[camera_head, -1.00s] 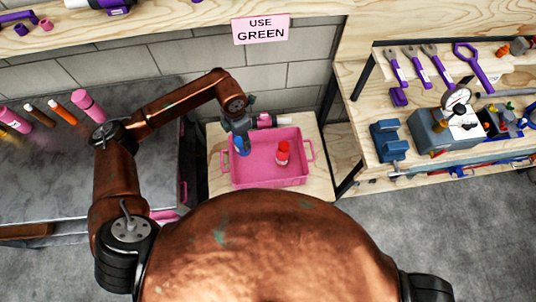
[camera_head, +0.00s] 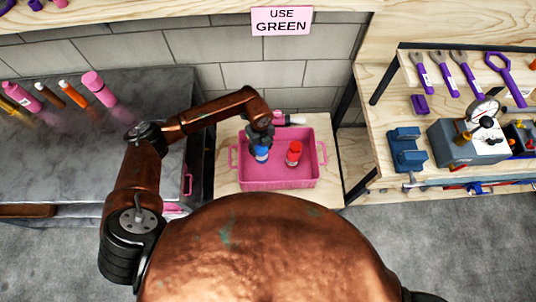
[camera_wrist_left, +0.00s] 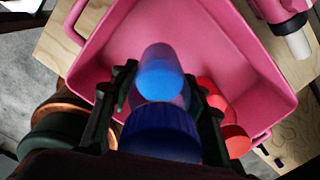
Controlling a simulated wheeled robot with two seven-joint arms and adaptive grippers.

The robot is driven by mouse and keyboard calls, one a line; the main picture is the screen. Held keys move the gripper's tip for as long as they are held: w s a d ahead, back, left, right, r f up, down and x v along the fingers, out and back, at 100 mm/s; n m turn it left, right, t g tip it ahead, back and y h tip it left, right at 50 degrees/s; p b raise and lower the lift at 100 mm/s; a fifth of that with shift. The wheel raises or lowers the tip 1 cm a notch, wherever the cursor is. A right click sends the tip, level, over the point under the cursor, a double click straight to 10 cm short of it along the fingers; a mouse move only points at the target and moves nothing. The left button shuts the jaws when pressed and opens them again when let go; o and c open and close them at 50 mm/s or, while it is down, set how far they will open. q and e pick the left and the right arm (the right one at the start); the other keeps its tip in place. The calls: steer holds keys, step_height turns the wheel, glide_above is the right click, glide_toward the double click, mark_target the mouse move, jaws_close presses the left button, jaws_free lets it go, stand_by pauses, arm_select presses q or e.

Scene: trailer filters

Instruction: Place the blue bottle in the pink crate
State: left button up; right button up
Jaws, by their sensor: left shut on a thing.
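The blue bottle (camera_head: 261,154) is upright inside the outline of the pink crate (camera_head: 278,184), in its left half. My left gripper (camera_head: 260,138) is shut on it from above. In the left wrist view the blue bottle (camera_wrist_left: 160,80) lies between the two dark fingers of the left gripper (camera_wrist_left: 163,105), over the crate floor (camera_wrist_left: 205,45). I cannot tell whether the bottle's base touches the floor. A red bottle (camera_head: 293,153) stands in the crate to the right; it also shows in the left wrist view (camera_wrist_left: 233,135). My right gripper is not in view.
The crate sits on a wooden stand (camera_head: 228,190). A pink item with a pale tip (camera_head: 289,119) lies behind it. A grey table (camera_head: 60,150) with several bottles is at left. A workbench (camera_head: 385,175) with tools is at right. A "USE GREEN" sign (camera_head: 281,20) hangs behind.

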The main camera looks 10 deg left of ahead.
mark_target(261, 156)
arm_select(q)
step_height(261, 156, down, 4)
steer(key=shift+f+b, duration=0.2)
steer(key=shift+b, duration=0.1)
steer(key=shift+f+b, duration=0.3)
steer(key=shift+f, duration=1.45)
steer(key=shift+f, duration=0.1)
steer(key=o, duration=1.4)
